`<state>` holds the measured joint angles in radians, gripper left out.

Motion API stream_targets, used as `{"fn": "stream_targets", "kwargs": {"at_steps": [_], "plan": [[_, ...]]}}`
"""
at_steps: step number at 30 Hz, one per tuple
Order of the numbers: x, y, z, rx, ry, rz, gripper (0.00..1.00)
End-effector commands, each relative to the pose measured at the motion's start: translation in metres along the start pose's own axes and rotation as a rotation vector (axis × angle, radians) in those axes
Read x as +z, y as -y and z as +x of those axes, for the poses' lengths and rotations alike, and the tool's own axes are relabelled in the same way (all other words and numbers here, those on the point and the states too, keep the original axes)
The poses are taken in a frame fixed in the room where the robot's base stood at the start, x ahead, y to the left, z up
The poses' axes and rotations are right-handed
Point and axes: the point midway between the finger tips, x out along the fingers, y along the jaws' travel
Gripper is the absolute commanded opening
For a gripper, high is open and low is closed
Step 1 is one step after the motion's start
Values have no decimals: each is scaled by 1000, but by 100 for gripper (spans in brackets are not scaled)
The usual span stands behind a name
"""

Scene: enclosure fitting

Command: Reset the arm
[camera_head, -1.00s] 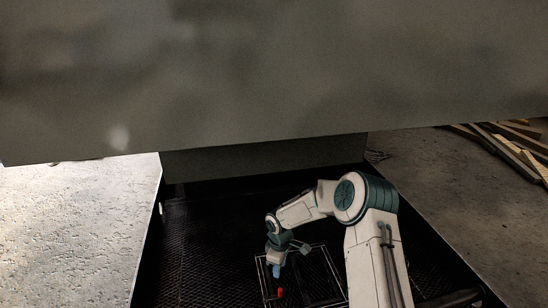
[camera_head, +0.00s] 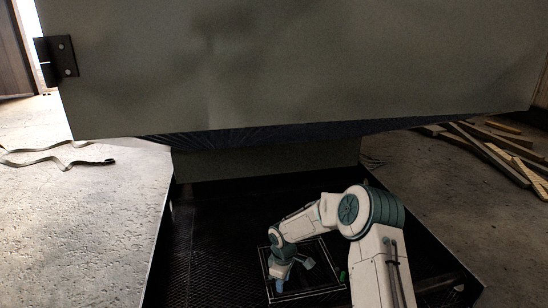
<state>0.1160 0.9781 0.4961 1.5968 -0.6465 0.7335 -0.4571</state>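My arm is folded, reaching left from its upright link, over a dark mesh platform (camera_head: 215,235). My gripper (camera_head: 279,286) hangs low at the arm's end, pointing down near a thin white-lined square frame (camera_head: 318,292) on the platform. The gripper is small and dark here, and I cannot tell whether its fingers are open or shut. A small green item (camera_head: 343,275) shows just right of the frame, close to my arm.
A large grey-green panel (camera_head: 300,70) fills the upper view, with a dark hinge (camera_head: 62,58) at its left edge. A strap (camera_head: 50,157) lies on the pale floor at left. Timber planks (camera_head: 495,155) lie on the floor at right. The pale floor at left is mostly clear.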

Motion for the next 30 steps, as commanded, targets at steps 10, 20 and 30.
{"fn": "stream_targets", "kwargs": {"at_steps": [10,20,30], "plan": [[17,4,-72,40,29,66,37],[61,20,-196,106,63,229,37],[126,66,-344,178,56,501,37]]}}
